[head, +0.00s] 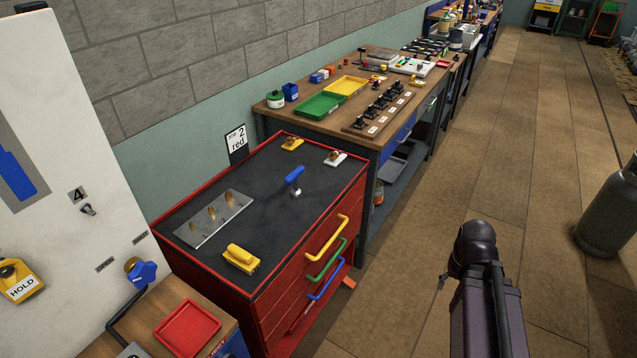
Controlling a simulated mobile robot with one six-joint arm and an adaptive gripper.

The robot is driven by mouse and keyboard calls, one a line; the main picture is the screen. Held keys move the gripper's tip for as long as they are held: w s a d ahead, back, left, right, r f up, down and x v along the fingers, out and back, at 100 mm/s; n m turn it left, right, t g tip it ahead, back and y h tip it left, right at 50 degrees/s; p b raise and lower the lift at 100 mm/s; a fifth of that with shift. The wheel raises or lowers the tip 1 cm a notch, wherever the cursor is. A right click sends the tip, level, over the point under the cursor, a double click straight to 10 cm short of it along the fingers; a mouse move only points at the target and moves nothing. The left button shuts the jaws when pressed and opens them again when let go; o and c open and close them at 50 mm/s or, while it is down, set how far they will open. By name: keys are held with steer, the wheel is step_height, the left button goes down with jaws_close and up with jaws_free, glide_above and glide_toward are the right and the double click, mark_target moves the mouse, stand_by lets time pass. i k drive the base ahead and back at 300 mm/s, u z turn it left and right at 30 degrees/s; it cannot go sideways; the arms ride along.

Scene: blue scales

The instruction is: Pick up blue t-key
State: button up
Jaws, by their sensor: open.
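The blue t-key (294,175) is on the black top of the red tool cabinet (262,265), right of the middle. It has a blue crossbar handle and a short metal end. My gripper cannot be made out in the head view. Only part of my dark arm shows at the lower right, over the floor and apart from the cabinet. A small dark tip sticks out beside the arm, too small to identify.
A metal plate (204,224) with brass pieces, a yellow block (241,258), and yellow (292,143) and white (336,158) fittings share the cabinet top. A white panel (70,130) stands left. A workbench (382,145) adjoins behind. Open floor lies right, with a grey cylinder (610,215).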

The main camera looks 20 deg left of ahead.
mark_target(296, 192)
steer(key=z, duration=0.35)
steer(key=k, duration=1.1)
steer(key=u, duration=1.25)
steer(key=i, duration=1)
steer(key=u, duration=0.05)
